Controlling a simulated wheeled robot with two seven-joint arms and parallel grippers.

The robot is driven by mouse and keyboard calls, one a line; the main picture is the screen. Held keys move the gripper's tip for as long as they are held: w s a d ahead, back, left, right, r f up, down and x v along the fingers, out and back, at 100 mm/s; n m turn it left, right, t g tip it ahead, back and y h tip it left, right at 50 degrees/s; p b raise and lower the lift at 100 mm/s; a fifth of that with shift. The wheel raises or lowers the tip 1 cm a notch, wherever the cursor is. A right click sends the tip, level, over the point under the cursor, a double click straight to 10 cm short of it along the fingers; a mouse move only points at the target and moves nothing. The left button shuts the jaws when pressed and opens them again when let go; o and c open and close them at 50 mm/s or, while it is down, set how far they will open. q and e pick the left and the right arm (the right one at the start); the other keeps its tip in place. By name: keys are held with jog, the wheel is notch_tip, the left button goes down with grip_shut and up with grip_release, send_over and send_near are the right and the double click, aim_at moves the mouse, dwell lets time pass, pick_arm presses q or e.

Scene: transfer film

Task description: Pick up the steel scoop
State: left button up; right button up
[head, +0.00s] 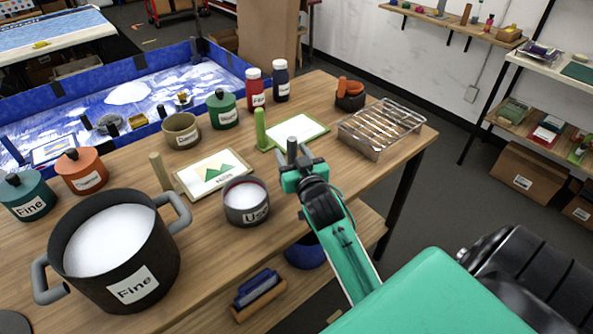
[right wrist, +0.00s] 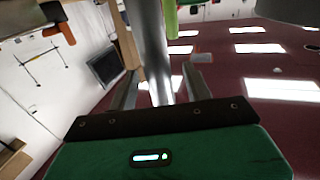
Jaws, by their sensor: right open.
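A grey upright rod, which looks like the handle of the steel scoop (head: 292,147), rises at my right gripper (head: 303,168) near the table's front edge. In the right wrist view the grey rod (right wrist: 148,45) stands between the two fingers of the right gripper (right wrist: 158,88). The fingers are apart, with a gap on each side of the rod. The lower part of the scoop is hidden behind the gripper in the head view. My left gripper is not in view.
A grey cup marked "Use" (head: 245,204) stands just left of the right gripper. A large pot of white powder (head: 112,250) stands at the left. A wire rack (head: 381,126) is at the right end of the table (head: 350,172). A green-framed card (head: 297,130) lies behind.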

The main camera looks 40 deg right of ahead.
jog(key=shift+x, duration=1.25)
grip_shut()
